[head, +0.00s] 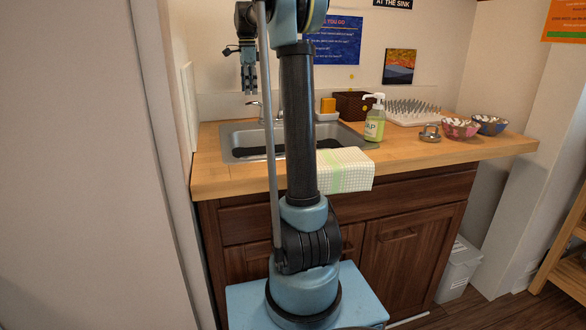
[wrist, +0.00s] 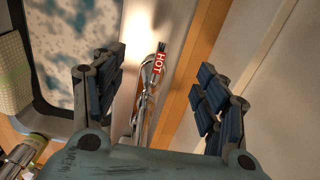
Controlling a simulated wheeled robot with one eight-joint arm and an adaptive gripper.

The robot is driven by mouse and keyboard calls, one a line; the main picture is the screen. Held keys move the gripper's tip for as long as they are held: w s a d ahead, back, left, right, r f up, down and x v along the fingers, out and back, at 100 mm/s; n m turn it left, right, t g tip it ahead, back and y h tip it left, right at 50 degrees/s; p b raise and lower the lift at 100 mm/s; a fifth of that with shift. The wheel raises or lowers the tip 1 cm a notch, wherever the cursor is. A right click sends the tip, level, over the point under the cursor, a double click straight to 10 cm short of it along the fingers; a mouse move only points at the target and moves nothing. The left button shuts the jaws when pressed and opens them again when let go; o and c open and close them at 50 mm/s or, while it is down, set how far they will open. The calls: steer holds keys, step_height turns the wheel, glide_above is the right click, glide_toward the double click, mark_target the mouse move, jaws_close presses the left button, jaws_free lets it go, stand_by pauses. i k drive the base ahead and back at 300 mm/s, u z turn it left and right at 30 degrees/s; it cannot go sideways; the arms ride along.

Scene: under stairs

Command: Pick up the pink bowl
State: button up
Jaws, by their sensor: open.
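The pink bowl (head: 459,128) stands on the right part of the wooden counter in the head view, with whitish contents in it. A dark blue bowl (head: 490,125) stands close on its right. My gripper (head: 249,78) hangs high above the left part of the sink, far to the left of the pink bowl. In the wrist view my gripper (wrist: 158,100) has its fingers wide apart with nothing held between them. The pink bowl does not show in the wrist view.
A metal strainer-like item (head: 430,134) lies just left of the pink bowl. A soap bottle (head: 375,122), a spiked drying mat (head: 408,112) and a checked towel (head: 344,170) are on the counter. The faucet (wrist: 148,85) lies below my gripper.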

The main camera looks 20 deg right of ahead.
mark_target(457, 129)
steer(key=k, duration=1)
